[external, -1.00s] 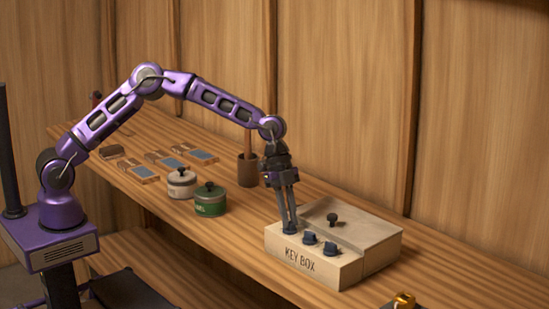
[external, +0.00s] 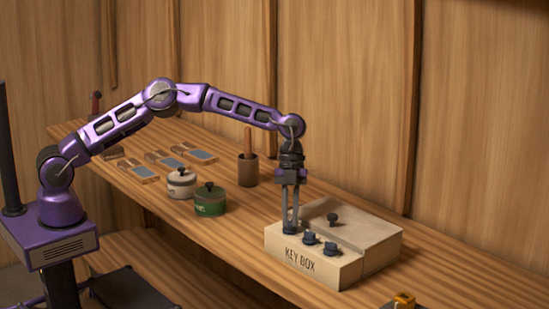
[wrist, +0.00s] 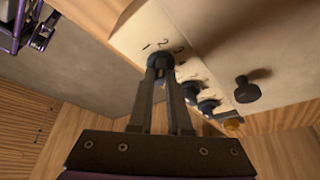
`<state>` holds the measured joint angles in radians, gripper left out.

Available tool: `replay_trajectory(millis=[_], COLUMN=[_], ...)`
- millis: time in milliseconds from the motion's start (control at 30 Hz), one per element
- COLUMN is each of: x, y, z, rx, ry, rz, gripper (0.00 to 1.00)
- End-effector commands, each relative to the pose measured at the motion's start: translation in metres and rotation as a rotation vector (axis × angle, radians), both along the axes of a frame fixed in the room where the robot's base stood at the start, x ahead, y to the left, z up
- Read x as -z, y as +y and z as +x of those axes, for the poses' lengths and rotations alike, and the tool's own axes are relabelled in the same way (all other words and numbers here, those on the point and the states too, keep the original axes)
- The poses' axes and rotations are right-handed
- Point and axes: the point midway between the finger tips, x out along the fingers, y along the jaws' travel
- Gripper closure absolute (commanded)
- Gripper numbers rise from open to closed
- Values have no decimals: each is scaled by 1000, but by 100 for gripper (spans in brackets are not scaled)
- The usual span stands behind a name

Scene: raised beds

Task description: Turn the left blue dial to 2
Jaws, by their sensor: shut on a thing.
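The key box (external: 299,262) is a pale wooden box with a sloped front and a row of blue dials. The left blue dial (external: 290,231) is at the near left end, with my gripper (external: 290,224) shut on it from above. In the wrist view my gripper (wrist: 160,72) has both fingertips on the left blue dial (wrist: 160,59). Numbers 1, 2 and another partly legible one (wrist: 163,44) are marked beside it. The fingers hide most of the dial, and I cannot tell which number it points to.
Two more blue dials (external: 310,238) (external: 330,249) sit close to the right. A dark knob (external: 333,218) stands on the box lid. A green pot (external: 210,201), a white pot (external: 181,183) and a brown cup (external: 248,170) stand left of the box. A wooden wall runs behind.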

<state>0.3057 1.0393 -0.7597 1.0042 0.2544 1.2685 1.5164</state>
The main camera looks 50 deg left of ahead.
Motion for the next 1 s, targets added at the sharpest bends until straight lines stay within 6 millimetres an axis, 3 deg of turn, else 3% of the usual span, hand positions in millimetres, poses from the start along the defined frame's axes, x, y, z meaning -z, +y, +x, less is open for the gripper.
replay_trajectory(millis=[367,400,567,867,1000], x=[-1,-1,0,-1,-13], y=[0,0,0,0,3], z=[1,1,0,1,5], rx=[3,3,3,3,1], ry=[-2,-2,-2,-2,-3], rz=[0,0,0,0,-1], gripper=[100,80,54,54,54])
